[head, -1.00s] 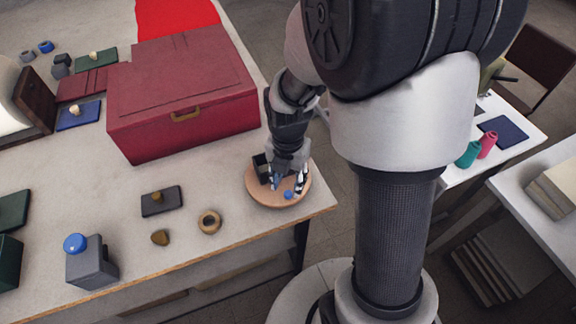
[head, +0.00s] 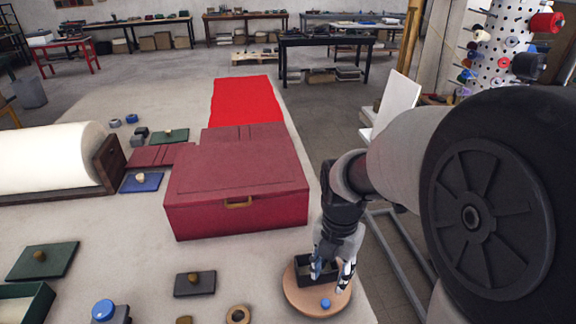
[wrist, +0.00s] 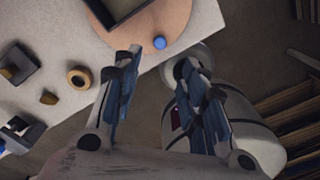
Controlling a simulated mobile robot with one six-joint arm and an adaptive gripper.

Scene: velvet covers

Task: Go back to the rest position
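My gripper (head: 331,275) hangs over the round wooden board (head: 337,303) at the near right corner of the table. Its fingers stand apart, with nothing between them. In the wrist view my gripper (wrist: 158,62) is open too, its tips near the board's edge. A small blue ball (head: 325,304) lies on the board; it also shows in the wrist view (wrist: 160,43), just beyond the tips. A dark open box (head: 303,272) sits on the board, partly hidden by the fingers.
A large red velvet box (head: 237,190) stands beside my arm on the left. A dark lid with a knob (head: 195,284) and a wooden ring (head: 238,314) lie left of the board. Open floor (head: 345,115) lies right of the table.

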